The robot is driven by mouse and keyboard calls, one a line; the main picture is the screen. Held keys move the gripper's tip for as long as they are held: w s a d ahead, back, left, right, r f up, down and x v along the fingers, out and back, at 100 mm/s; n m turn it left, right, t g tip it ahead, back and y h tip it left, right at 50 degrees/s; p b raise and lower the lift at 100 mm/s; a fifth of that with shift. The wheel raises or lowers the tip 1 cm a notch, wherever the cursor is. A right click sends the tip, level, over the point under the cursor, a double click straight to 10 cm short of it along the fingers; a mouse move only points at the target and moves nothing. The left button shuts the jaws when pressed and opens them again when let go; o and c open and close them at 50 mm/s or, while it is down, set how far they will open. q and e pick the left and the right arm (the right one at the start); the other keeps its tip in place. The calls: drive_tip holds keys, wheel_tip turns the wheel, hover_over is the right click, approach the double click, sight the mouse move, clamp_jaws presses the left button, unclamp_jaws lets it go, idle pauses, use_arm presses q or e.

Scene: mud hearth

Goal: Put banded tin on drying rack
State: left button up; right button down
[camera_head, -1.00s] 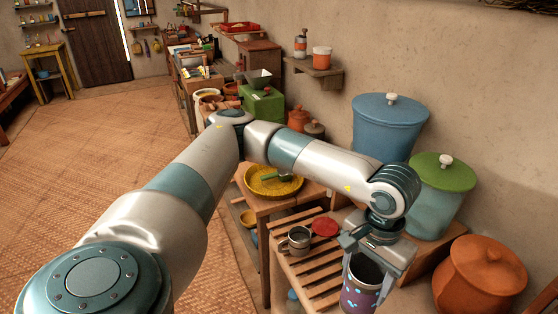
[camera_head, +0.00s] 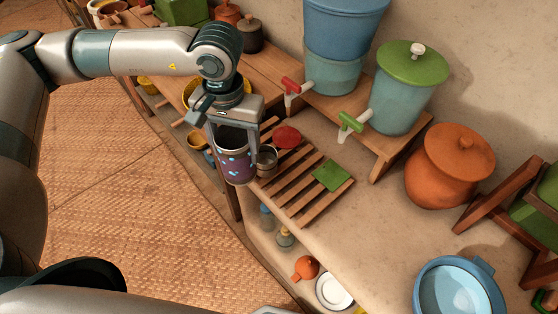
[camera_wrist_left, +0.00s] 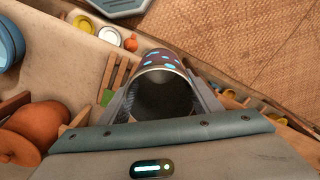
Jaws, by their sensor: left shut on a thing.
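The banded tin (camera_head: 234,166) is a dark purple, open-topped cylinder with light blue marks. My left gripper (camera_head: 236,140) is shut on it and holds it upright near the left edge of the drying rack. In the left wrist view the tin (camera_wrist_left: 163,62) sits between the fingers (camera_wrist_left: 163,95), its dark inside facing the camera. The drying rack (camera_head: 293,190) is a slatted wooden board on the counter. A metal mug (camera_head: 267,160), a red disc (camera_head: 287,137) and a green square (camera_head: 332,175) are on it. My right gripper is not seen.
Water dispensers with a red tap (camera_head: 291,86) and a green tap (camera_head: 350,123) stand on a wooden stand behind the rack. An orange lidded pot (camera_head: 447,165) and a blue basin (camera_head: 459,287) are to the right. The rack's front slats look bare.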

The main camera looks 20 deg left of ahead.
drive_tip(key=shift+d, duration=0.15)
use_arm(q)
drive_tip(key=shift+d, duration=0.15)
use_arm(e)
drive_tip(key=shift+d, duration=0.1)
